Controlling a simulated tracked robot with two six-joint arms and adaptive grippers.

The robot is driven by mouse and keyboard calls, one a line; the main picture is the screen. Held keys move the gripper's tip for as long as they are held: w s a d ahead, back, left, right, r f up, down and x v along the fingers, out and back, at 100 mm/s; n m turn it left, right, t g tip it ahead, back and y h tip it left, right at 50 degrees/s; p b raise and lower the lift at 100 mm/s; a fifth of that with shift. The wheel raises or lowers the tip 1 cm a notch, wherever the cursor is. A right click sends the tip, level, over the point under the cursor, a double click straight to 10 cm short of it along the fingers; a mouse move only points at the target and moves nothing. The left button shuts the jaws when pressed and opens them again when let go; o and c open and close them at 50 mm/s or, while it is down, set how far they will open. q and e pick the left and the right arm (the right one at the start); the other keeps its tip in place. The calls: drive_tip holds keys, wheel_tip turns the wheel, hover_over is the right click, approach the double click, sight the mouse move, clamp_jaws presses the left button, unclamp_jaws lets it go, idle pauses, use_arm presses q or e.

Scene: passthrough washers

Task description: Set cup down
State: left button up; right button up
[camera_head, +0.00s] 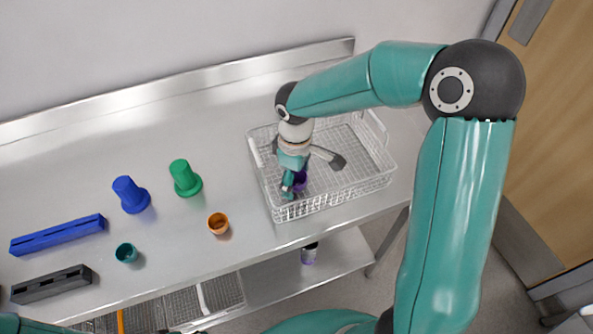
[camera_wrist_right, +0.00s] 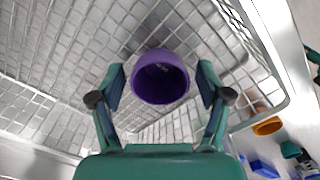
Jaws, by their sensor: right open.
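A purple cup (camera_wrist_right: 160,78) sits inside the wire basket (camera_head: 333,203), near its front left corner; in the head view the cup (camera_head: 300,181) is partly hidden by my gripper. In the wrist view its round mouth faces the camera. My right gripper (camera_head: 291,188) reaches down into the basket. In the wrist view its two fingers (camera_wrist_right: 160,85) are spread, one on each side of the cup, with a visible gap on both sides. My left gripper is not in view.
On the metal table (camera_head: 80,170) left of the basket stand an orange cup (camera_head: 218,223), a teal cup (camera_head: 126,253), a green flanged piece (camera_head: 184,178) and a blue one (camera_head: 131,195). A blue bar (camera_head: 57,235) and a dark bar (camera_head: 51,285) lie farther left. The basket walls surround my gripper.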

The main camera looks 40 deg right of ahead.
wheel_tip(320, 180, up, 12)
drive_tip(key=shift+r, duration=0.15)
idle(0.3)
idle(0.5)
